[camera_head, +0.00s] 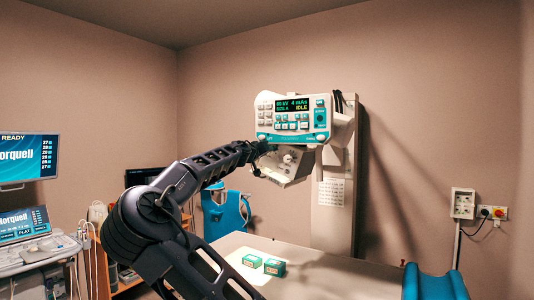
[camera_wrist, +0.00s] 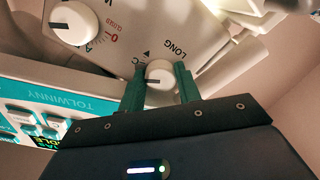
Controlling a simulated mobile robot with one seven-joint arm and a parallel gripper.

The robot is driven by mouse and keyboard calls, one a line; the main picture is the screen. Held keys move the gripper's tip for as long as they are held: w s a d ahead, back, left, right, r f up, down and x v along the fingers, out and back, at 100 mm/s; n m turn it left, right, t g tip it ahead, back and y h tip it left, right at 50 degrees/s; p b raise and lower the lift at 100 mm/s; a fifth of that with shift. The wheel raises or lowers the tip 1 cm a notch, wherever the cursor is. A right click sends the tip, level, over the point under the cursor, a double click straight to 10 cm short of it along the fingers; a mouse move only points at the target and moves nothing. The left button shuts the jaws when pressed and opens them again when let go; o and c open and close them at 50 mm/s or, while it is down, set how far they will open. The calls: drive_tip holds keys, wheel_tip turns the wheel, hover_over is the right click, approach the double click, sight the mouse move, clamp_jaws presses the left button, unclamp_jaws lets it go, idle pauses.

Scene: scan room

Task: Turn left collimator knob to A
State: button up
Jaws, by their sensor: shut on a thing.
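The collimator box (camera_head: 290,168) hangs below the console in the head view. In the wrist view its white face (camera_wrist: 190,25) appears turned over, with the word LONG and a small dark triangle near the held knob. My gripper (camera_wrist: 158,82) has its two green fingers on either side of a round white knob (camera_wrist: 158,71), which seems to be the left one, and is shut on it. A dark mark shows on the knob's lower side in the picture. A letter like C is partly visible by the left finger; A is not readable. A second white knob (camera_wrist: 74,22) stands apart at upper left.
The console (camera_head: 293,117) with its lit display sits directly above the collimator box. Monitors (camera_head: 28,160) stand at the left.

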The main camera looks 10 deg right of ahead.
drive_tip(key=o, duration=0.7)
drive_tip(key=shift+a, duration=0.1)
drive_tip(key=v, duration=1)
drive_tip(key=shift+s+a, duration=0.2)
drive_tip(key=shift+s, duration=0.1)
